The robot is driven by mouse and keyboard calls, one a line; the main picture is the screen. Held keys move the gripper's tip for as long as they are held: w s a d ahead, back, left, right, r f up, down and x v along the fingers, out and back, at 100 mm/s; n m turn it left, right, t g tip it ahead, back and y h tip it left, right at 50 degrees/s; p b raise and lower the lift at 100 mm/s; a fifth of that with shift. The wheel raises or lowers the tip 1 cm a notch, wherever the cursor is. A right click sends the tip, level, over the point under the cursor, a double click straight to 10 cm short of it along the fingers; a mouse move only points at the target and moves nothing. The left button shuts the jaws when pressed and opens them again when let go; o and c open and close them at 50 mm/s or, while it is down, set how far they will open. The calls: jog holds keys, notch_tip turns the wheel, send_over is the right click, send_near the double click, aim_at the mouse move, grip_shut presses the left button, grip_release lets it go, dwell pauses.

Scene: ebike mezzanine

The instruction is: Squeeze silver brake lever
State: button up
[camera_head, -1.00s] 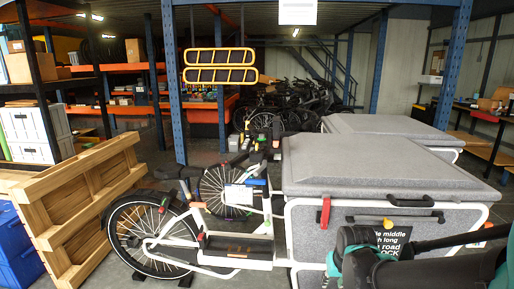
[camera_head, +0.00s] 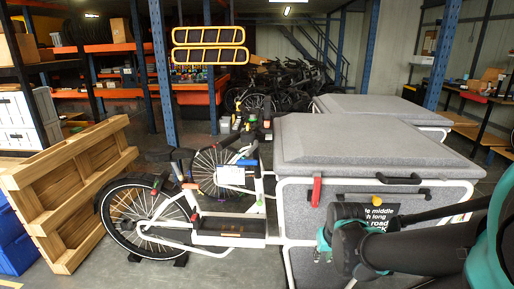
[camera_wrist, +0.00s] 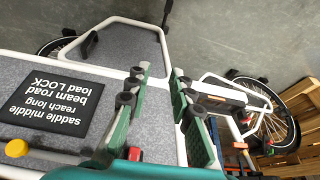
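The white cargo bike (camera_head: 230,230) stands at the middle left, its grey box (camera_head: 375,150) to the right. Its handlebar area (camera_head: 245,160) shows small red, blue and dark parts; I cannot make out a silver brake lever among them. My gripper (camera_head: 326,240) is in front of the box's near side, right of the bike frame. In the wrist view my gripper's green fingers (camera_wrist: 160,115) are spread apart with nothing between them. A white frame tube passes behind them. The bike (camera_wrist: 225,95) and its wheel (camera_wrist: 265,110) lie right of the fingers.
A wooden pallet (camera_head: 70,190) leans left of the bike, by blue crates (camera_head: 15,240). A red strap (camera_head: 316,191) and black sign (camera_wrist: 55,100) are on the box front; a yellow knob (camera_wrist: 16,148) is near the sign. A blue post (camera_head: 163,70) stands behind. Floor before the bike is clear.

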jog(key=w+a+r+n+y, duration=0.1)
jog(key=w+a+r+n, duration=0.1)
jog(key=w+r, duration=0.2)
jog(key=w+a+r+n+y, duration=0.2)
jog(key=w+r, duration=0.1)
jog(key=w, duration=0.1)
jog(key=w+a+r+n+y, duration=0.2)
jog(key=w+r, duration=0.2)
jog(key=w, duration=0.1)
jog(key=shift+a+r+g, duration=0.3)
jog(key=shift+a+g, duration=0.1)
grip_shut()
jog(key=w+a+r+n+y, duration=0.1)
jog(key=w+r+n+y, duration=0.2)
jog(key=w+r, duration=0.3)
jog(key=w+a+r+n+y, duration=0.1)
jog(key=w+r+n+y, duration=0.2)
jog(key=r, duration=0.9)
jog(key=w+n, duration=0.2)
jog(key=w, duration=0.2)
jog(key=shift+a+r+t, duration=0.15)
jog(key=shift+t, duration=0.25)
